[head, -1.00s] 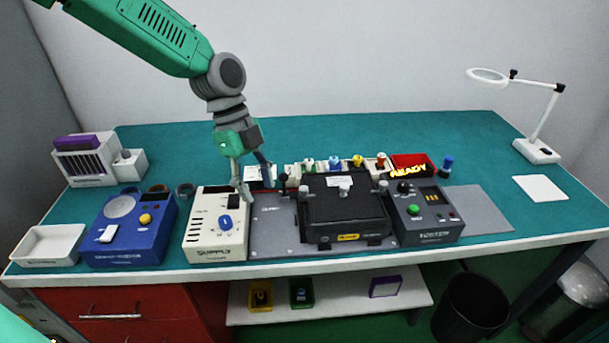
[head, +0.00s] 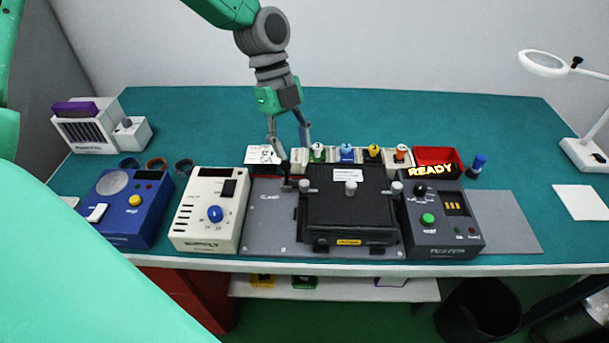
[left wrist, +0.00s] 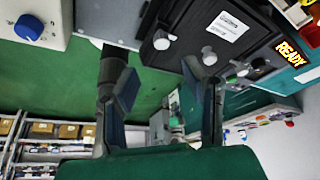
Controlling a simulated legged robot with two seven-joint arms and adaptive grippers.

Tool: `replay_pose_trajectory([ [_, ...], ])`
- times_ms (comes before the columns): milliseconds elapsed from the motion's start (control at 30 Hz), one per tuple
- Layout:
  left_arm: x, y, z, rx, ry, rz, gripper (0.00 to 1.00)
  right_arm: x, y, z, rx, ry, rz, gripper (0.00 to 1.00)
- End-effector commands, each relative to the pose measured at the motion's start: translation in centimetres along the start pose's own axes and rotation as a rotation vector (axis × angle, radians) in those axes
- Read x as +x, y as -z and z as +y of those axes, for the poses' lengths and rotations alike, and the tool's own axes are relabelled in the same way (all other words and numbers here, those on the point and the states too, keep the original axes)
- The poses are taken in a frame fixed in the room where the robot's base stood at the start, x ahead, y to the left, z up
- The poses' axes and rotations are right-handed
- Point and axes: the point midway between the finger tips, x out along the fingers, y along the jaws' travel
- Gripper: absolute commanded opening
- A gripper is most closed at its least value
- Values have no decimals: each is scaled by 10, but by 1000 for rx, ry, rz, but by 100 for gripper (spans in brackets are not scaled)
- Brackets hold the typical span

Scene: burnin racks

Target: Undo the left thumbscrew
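The black fixture (head: 350,215) stands on a grey plate, with a white label on its lid. It has three pale round thumbscrews: the left thumbscrew (head: 305,186), a middle one (head: 351,188) and a right one (head: 397,188). In the left wrist view the left thumbscrew (left wrist: 161,40) shows above the gap between my fingers. My left gripper (head: 291,150) is open and empty, pointing down behind the fixture's left back corner in the picture. It appears apart from the thumbscrew. A dark upright post (head: 286,170) stands close below its fingers. My right gripper is out of view.
The cream supply box (head: 210,210) is left of the fixture, with a blue box (head: 125,208) beyond it. The dark tester (head: 440,220) is close on the right. The back of the bench is clear.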

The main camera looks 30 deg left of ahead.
Motion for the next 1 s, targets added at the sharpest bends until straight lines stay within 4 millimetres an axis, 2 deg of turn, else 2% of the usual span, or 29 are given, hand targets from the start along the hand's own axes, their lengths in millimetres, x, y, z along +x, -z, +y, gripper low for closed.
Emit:
replay_pose_trajectory([
  [33,13,0,1,-1,-7,0,39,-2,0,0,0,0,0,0],
  [200,48,0,0,-1,-7,-1,39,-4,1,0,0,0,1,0],
  [400,75,1,0,0,-2,-1,39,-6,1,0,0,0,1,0],
  [567,85,0,0,0,0,-1,39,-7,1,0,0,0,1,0],
  [833,86,0,0,0,1,-1,39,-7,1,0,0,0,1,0],
  [867,86,0,0,0,1,-1,32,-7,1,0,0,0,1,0],
  [933,86,0,0,0,1,-1,8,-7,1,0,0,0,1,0],
  [967,86,0,0,0,1,-1,0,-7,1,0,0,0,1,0],
  [1000,86,0,0,0,1,-1,0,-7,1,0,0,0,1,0],
])
